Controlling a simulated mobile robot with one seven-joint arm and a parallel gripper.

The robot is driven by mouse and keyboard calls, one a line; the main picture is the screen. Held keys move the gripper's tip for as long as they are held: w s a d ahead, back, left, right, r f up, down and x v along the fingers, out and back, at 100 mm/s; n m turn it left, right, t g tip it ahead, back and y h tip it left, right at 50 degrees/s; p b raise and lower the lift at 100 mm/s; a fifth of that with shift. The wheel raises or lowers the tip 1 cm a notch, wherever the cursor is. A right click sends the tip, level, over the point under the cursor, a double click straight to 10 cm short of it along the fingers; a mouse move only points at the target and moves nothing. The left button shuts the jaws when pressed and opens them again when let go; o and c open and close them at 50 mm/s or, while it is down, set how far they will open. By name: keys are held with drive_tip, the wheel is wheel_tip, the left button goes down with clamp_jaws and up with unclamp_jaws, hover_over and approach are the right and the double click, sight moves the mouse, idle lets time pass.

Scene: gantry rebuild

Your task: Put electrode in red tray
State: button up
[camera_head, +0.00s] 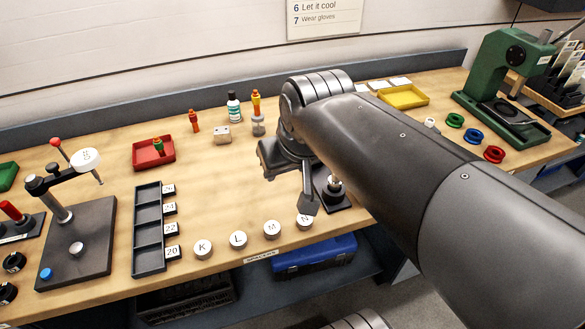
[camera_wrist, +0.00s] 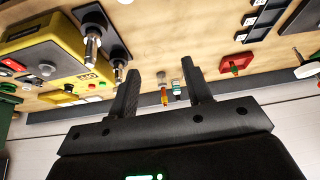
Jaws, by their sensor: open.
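The red tray (camera_head: 140,158) is at the back left of the bench; in the wrist view it shows at the upper right (camera_wrist: 232,70). I cannot tell which piece is the electrode. My arm hides part of the bench.
Lettered discs (camera_head: 238,240) line the front edge. The bench centre is clear.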

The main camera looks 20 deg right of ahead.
drive_tip(key=shift+m, duration=0.4)
drive_tip(key=s+f, duration=0.1)
drive_tip(key=s+d, duration=0.1)
drive_tip(key=s, duration=0.1)
drive_tip(key=s+f, duration=0.1)
drive_tip(key=shift+s+d+f, duration=0.25)
drive_tip(key=shift+s+f, duration=0.05)
drive_tip(key=shift+s, duration=0.1)
